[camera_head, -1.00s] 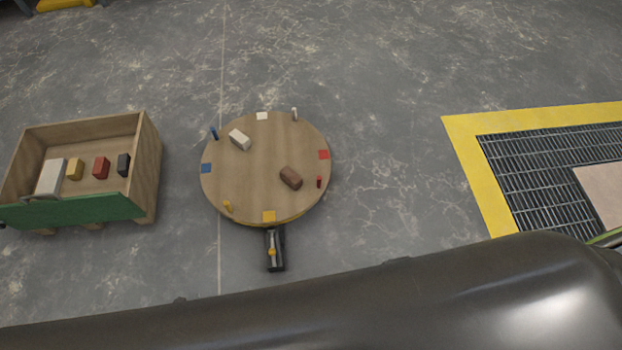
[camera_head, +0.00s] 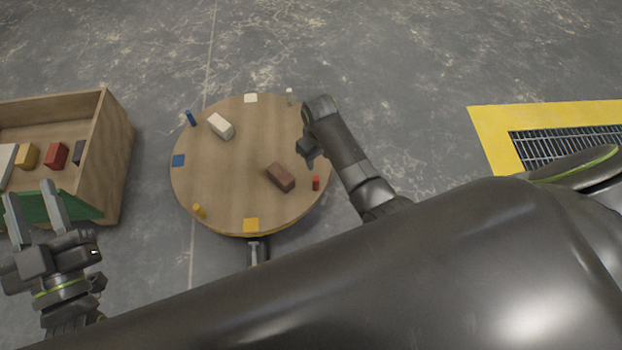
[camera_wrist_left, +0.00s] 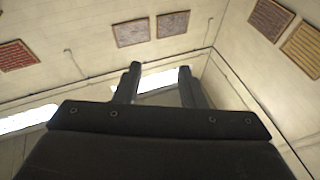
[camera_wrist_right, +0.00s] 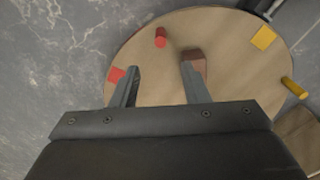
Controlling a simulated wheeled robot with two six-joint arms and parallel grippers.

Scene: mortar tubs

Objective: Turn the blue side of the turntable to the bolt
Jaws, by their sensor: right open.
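The round wooden turntable (camera_head: 235,180) has its blue patch (camera_head: 178,160) at the left, white patch (camera_head: 250,98) at the back and yellow patch (camera_head: 251,225) at the front by the bolt (camera_head: 257,250). My body partly hides the bolt. The red patch (camera_wrist_right: 116,75) shows in the right wrist view near a red peg (camera_wrist_right: 161,37). A blue peg (camera_head: 191,118) stands at the back left rim. My right gripper (camera_wrist_right: 160,82) is open and empty above the turntable's right side. My left gripper (camera_head: 36,207) is open and empty, pointing up in front of the crate.
A cream block (camera_head: 220,126) and a brown block (camera_head: 280,177) lie on the turntable. A yellow peg (camera_head: 199,211) and a white peg (camera_head: 290,96) stand at its rim. A wooden crate (camera_head: 118,165) with blocks is at left. A yellow-edged grate (camera_head: 490,135) is at right.

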